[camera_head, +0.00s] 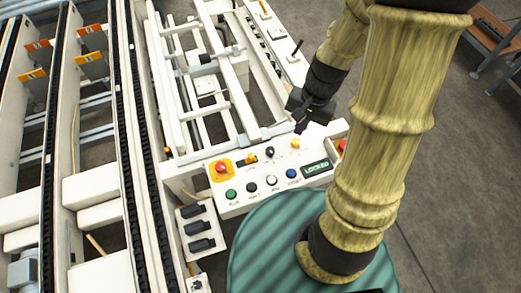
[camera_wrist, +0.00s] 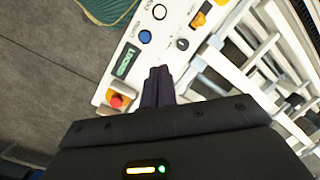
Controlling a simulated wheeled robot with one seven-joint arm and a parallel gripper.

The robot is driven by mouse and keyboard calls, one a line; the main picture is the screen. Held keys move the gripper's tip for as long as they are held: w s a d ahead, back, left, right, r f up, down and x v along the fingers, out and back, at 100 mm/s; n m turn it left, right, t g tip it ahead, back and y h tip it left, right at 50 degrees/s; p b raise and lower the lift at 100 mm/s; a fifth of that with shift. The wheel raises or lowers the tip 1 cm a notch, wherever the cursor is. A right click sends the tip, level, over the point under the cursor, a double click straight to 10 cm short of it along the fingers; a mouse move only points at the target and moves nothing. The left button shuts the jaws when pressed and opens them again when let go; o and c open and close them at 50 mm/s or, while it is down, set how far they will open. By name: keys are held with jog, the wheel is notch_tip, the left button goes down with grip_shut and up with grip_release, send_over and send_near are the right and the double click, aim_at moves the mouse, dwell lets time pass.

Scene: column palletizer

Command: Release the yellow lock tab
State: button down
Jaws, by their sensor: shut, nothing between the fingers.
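A white control panel (camera_head: 240,198) carries a small yellow tab (camera_head: 295,143) on its upper edge, above a green display reading LOCKED (camera_head: 317,168). The display also shows in the wrist view (camera_wrist: 125,63). My gripper (camera_head: 301,127) is shut and empty, with its fingertips just above and beside the yellow tab in the head view. I cannot tell whether they touch it. In the wrist view my fingers (camera_wrist: 159,72) point down at the panel beside the display. The yellow tab does not show there and seems hidden behind the fingers.
The panel has a black knob (camera_head: 269,152), a second small yellow part (camera_head: 252,158), a red stop button (camera_head: 221,168), another red button (camera_wrist: 115,101), and a blue button (camera_head: 292,173). White frames and conveyor rails stand left.

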aim_at(261, 157)
jog(key=w+a+f+m+y, duration=0.1)
jog(key=w+f+m+y, duration=0.1)
jog(key=f+m+y, duration=0.1)
jog(key=w+a+f+m+g+y+b, duration=0.1)
jog(key=w+a+f+m+y, duration=0.1)
jog(key=f+m, duration=0.4)
notch_tip(261, 157, down, 2)
jog(key=shift+w+f+g+y, duration=0.15)
jog(key=shift+w+g+y, duration=0.15)
jog(key=shift+w+y, duration=0.45)
jog(key=shift+s, duration=0.1)
jog(key=x, duration=1)
jog(key=shift+a+p, duration=0.15)
jog(key=shift+p, duration=0.2)
jog(key=shift+m, duration=0.3)
